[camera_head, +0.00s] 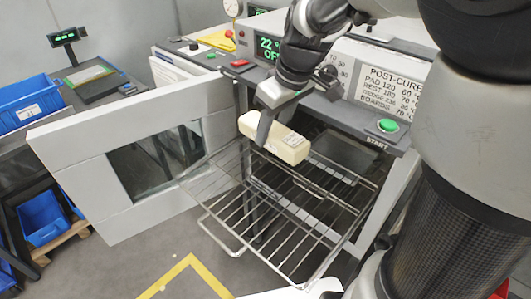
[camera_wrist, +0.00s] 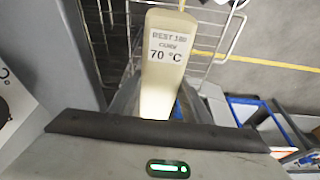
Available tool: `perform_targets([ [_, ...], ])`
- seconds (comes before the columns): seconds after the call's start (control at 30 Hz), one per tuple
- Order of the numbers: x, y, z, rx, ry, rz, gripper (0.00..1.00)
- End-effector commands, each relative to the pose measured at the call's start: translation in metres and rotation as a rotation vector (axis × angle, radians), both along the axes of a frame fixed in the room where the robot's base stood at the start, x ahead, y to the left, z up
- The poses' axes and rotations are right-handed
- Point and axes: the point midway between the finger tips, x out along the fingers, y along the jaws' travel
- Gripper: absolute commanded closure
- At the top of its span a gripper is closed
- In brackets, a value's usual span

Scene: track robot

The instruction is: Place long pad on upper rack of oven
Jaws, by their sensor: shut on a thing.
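The long pad (camera_head: 288,147) is a cream block, held by my gripper (camera_head: 268,127) over the back left part of a wire rack, at the oven mouth. In the wrist view the pad (camera_wrist: 165,22) carries a label reading 70 °C. I cannot tell whether the pad touches the rack. The wire rack (camera_head: 262,213) is pulled out of the oven (camera_head: 330,62) and bare in its front part. Its level is not clear. The oven's inside is mostly hidden behind the pad and my arm.
The oven door (camera_head: 75,150) stands open to the left with a dark window. A control panel with a green start button (camera_head: 388,125) runs above the opening. Blue bins (camera_head: 25,103) stand at the left. The floor in front has yellow tape (camera_head: 175,270).

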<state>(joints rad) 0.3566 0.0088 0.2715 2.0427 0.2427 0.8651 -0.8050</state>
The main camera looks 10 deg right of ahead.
Motion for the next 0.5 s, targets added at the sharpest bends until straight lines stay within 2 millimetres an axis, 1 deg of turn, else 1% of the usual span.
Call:
perform_targets([
  [0.07, -0.002, 0.002, 0.002, -0.001, 0.0, 0.032, 0.79],
  [0.17, -0.004, 0.003, -0.01, -0.001, 0.004, 0.049, 0.79],
  [0.4, -0.004, 0.003, -0.074, 0.0, 0.007, 0.046, 0.79],
  [0.5, -0.004, 0.003, -0.098, 0.0, 0.006, 0.046, 0.79],
])
